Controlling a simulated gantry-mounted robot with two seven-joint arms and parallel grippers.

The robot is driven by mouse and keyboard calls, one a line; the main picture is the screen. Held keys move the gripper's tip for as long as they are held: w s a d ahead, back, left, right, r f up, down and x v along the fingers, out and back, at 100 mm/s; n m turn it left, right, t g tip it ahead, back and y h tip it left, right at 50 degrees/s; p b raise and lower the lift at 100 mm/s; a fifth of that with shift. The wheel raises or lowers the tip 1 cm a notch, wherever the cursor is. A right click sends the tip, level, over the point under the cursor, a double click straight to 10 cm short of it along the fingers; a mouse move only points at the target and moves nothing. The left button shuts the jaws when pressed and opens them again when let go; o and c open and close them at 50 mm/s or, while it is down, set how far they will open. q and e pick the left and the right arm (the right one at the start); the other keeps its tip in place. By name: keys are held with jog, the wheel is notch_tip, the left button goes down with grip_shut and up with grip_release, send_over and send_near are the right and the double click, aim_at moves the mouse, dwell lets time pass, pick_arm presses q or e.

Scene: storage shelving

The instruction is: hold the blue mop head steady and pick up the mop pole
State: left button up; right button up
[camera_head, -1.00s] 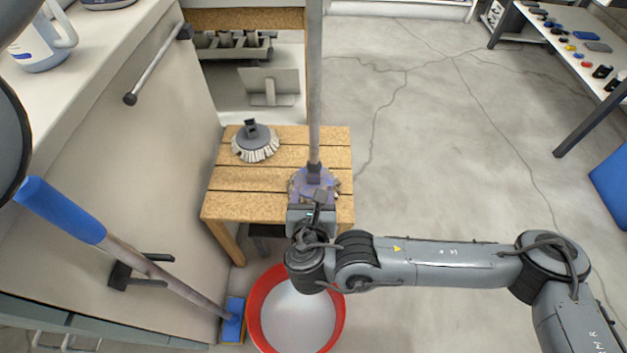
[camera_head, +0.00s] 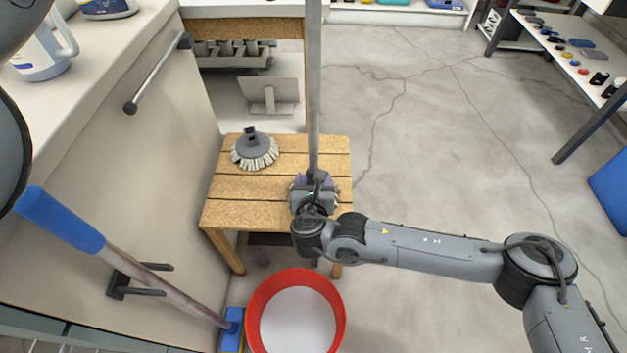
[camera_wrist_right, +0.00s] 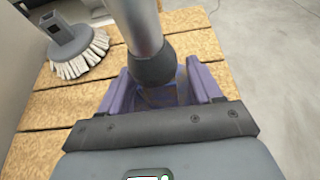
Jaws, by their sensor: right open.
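A grey mop pole (camera_head: 314,90) stands upright on the wooden bench, its dark collar at the lower end. My right gripper (camera_head: 316,181) is low at the pole's foot and hides most of what the pole stands on; some pale fringe shows at its sides. In the right wrist view, the pole (camera_wrist_right: 138,22) and its dark collar (camera_wrist_right: 152,66) rise between purple pieces that I take as the open fingers (camera_wrist_right: 160,88). A blue mop head (camera_head: 233,328) with a yellow edge is at lower left, on a leaning pole with a blue grip (camera_head: 60,220). My left gripper is out of view.
A grey round brush head with pale bristles (camera_head: 255,150) sits on the wooden bench (camera_head: 240,212), left of the pole. A red-rimmed bucket (camera_head: 258,283) stands on the floor in front. A cabinet wall with a bar handle (camera_head: 158,75) bounds the left.

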grip_shut()
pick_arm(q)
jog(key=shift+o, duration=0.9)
